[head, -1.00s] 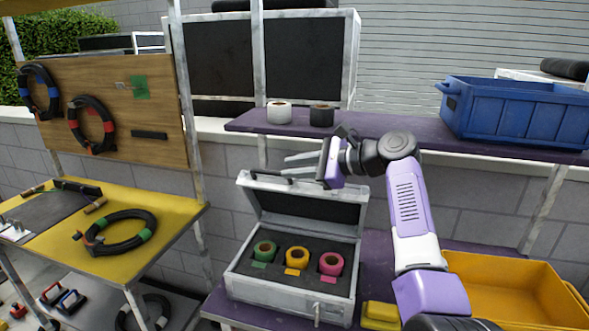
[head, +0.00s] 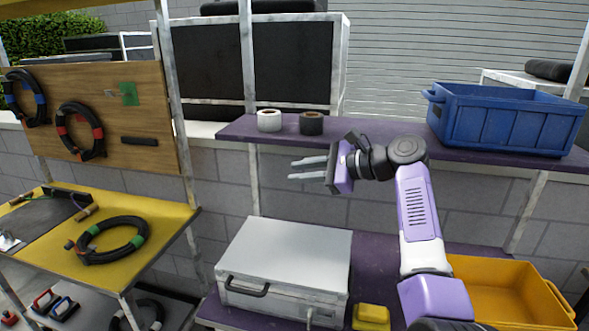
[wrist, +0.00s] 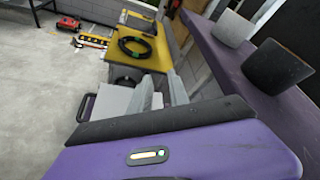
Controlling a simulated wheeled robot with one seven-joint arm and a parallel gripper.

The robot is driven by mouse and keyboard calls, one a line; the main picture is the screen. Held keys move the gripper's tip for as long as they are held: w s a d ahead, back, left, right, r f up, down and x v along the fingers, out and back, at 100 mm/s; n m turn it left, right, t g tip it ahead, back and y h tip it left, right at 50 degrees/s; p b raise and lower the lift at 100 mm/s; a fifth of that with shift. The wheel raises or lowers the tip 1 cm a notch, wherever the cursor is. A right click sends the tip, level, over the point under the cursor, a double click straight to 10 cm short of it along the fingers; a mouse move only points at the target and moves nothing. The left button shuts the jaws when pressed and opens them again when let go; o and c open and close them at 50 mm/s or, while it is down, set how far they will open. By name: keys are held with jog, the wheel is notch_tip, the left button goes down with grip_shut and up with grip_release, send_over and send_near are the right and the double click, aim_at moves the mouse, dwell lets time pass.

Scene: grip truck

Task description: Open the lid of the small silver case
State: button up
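The small silver case (head: 285,255) stands on the purple lower shelf with its lid down. Its dark handle (head: 243,287) is at the front left of the lid, and a latch (head: 318,316) shows at the front right. The rolls inside are hidden by the lid. My gripper (head: 291,169) is above and behind the case, clear of it, with its two fingers apart and nothing between them. In the wrist view the fingers (wrist: 158,85) are also apart, with part of the case (wrist: 108,102) below them.
A purple upper shelf (head: 380,140) runs just behind my gripper, bearing a white roll (head: 270,121), a black roll (head: 311,124) and a blue crate (head: 505,120). A yellow bin (head: 515,295) and small yellow box (head: 371,317) are right of the case. A yellow table (head: 165,220) stands left.

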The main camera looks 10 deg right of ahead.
jog(key=shift+w+d+p+v, duration=0.15)
jog(key=shift+p+v, duration=0.35)
jog(key=shift+v, duration=0.25)
jog(key=shift+w+p+v, duration=0.15)
jog(key=shift+p+v, duration=0.3)
jog(key=shift+v, duration=0.3)
jog(key=shift+w+d+p+v, duration=0.1)
jog(key=shift+w+p+v, duration=0.1)
jog(key=shift+p+v, duration=0.45)
jog(key=shift+s+d+r, duration=0.1)
jog(key=shift+r, duration=0.1)
jog(key=shift+r+p, duration=0.15)
jog(key=shift+p, duration=0.3)
